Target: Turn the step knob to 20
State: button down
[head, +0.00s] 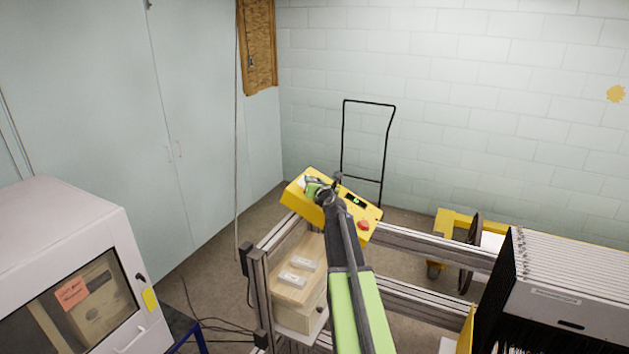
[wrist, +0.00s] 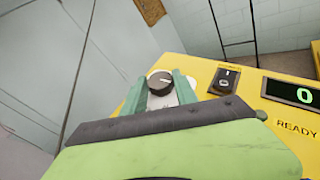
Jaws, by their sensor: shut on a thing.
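The step knob (wrist: 160,82) is a dark round knob with a light pointer line, seen in the wrist view on the yellow control box (wrist: 212,68). My gripper (wrist: 162,88) is shut on it, with one green finger on each side. In the head view the yellow control box (head: 294,196) sits on the metal frame, and my gripper (head: 315,187) is at its left part and hides the knob. A small display (wrist: 304,94) on the box shows a green 0. The numbers around the knob cannot be read.
A red button (head: 363,225) is at the box's right end.

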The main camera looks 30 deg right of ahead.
jog(key=shift+m+h, duration=0.4)
dwell(0.3)
jog(key=c, duration=1)
grip_release()
jog(key=shift+w, duration=0.1)
jog(key=shift+o, duration=0.2)
